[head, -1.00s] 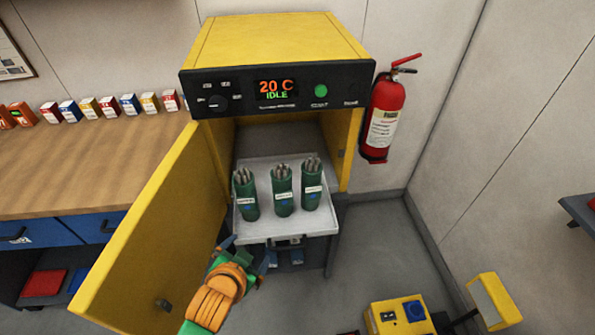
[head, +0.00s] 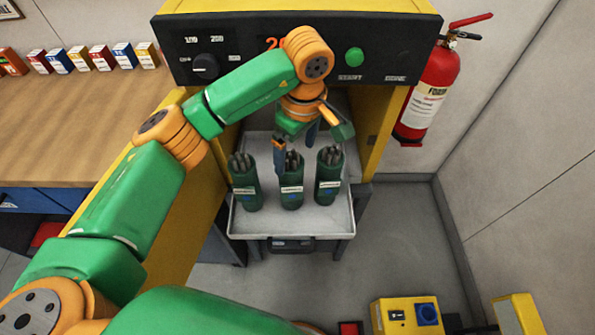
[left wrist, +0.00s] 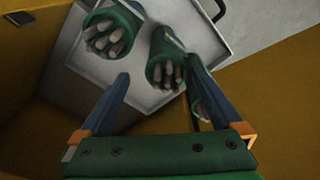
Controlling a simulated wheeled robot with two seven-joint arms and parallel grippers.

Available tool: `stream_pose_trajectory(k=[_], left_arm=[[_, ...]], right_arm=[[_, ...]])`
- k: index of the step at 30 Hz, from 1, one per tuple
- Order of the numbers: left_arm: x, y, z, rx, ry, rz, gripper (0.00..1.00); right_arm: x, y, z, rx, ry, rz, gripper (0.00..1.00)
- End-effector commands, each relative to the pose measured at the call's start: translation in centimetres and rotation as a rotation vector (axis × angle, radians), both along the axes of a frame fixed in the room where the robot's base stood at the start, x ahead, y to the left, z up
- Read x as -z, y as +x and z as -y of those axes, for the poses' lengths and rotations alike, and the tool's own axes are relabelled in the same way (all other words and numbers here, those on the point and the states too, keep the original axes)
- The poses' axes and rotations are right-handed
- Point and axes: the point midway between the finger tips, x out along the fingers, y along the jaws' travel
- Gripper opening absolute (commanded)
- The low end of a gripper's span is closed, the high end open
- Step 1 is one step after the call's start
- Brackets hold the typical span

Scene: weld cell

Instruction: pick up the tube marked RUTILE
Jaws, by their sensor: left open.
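Three dark green tubes filled with grey rods stand in a row on a pale tray: the left tube (head: 245,187), the middle tube (head: 291,188) and the right tube (head: 329,180). Each has a white label, too small to read, so I cannot tell which is RUTILE. My left gripper (head: 295,148) is open and empty, reaching down just above the middle tube. In the left wrist view, one tube (left wrist: 168,62) lies between the line of my open fingertips (left wrist: 158,68). A second tube (left wrist: 112,32) is beyond the left finger; a third is partly hidden behind the right finger.
The tray (head: 300,222) sticks out of a yellow oven, whose black panel (head: 395,62) is above my gripper. The open yellow door (head: 190,245) is on the left, beside my arm. A red fire extinguisher (head: 428,95) hangs on the right wall.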

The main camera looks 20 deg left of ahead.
Motion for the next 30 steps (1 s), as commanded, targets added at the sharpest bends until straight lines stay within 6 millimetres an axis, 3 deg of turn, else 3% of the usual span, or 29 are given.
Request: stream_pose_trajectory(k=[1, 3, 8, 13, 16, 23, 24, 26, 30], left_arm=[[2.4, 0.0, -0.4, -0.003, 0.021, -0.001, 1.0], [2.6, 0.0, -0.8, -0.005, 0.037, 0.0, 1.0], [3.9, 0.0, -1.1, -0.006, 0.042, -0.005, 1.0], [6.6, 0.0, -1.4, -0.006, 0.041, -0.007, 1.0], [8.4, 0.1, -1.6, -0.007, 0.04, -0.004, 1.0], [9.1, 0.2, -1.6, -0.004, 0.039, -0.001, 1.0], [9.1, 0.2, -1.6, -0.004, 0.039, -0.001, 0.97], [9.1, 0.2, -1.6, -0.005, 0.039, -0.001, 0.81], [9.1, 0.2, -1.6, -0.005, 0.039, -0.001, 0.43]], right_arm=[[2.5, 0.0, 0.0, 0.0, 0.0, 0.0, 0.5], [2.9, 0.0, 0.0, 0.0, 0.001, 0.0, 0.5], [2.5, -0.2, -0.1, 0.0, 0.0, -0.003, 0.5], [0.7, -0.3, -0.1, 0.0, 0.001, -0.006, 0.5], [0.7, -0.3, -0.1, 0.0, 0.0, -0.007, 0.5], [0.8, -0.3, -0.1, 0.0, 0.002, -0.007, 0.5], [0.8, -0.3, -0.1, 0.0, 0.002, -0.007, 0.5], [0.8, -0.3, -0.1, 0.0, 0.002, -0.007, 0.5], [0.8, -0.3, -0.1, 0.0, 0.002, -0.006, 0.5]])
